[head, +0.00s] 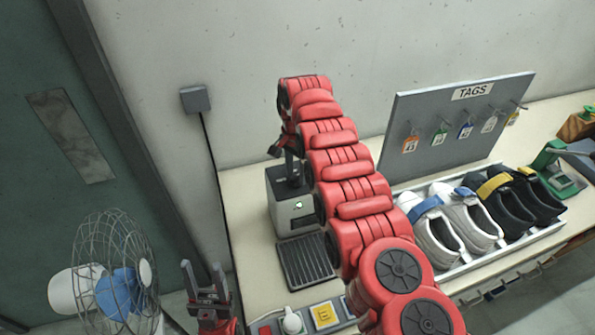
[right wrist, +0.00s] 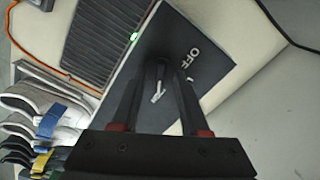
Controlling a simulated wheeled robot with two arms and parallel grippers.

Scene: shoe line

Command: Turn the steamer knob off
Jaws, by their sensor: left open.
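The steamer (head: 292,217) is a grey box with a dark top and a lit green light on its front. In the right wrist view its dark top panel (right wrist: 215,55) carries an OFF label (right wrist: 190,63) and a dark knob (right wrist: 157,74). A white line near the knob points away from the label. My right gripper (right wrist: 160,82) is over the panel, its fingers on both sides of the knob; whether they press on it is unclear. My right arm partly hides the steamer in the head view. My left gripper (head: 205,282) is open and empty, left of the table.
A dark grille (head: 304,262) lies before the steamer. White and black shoes stand in a tray (head: 487,258) at right, below a TAGS board (head: 450,120). A button box (head: 322,313) is at the front edge. A fan (head: 115,270) stands left, off the table.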

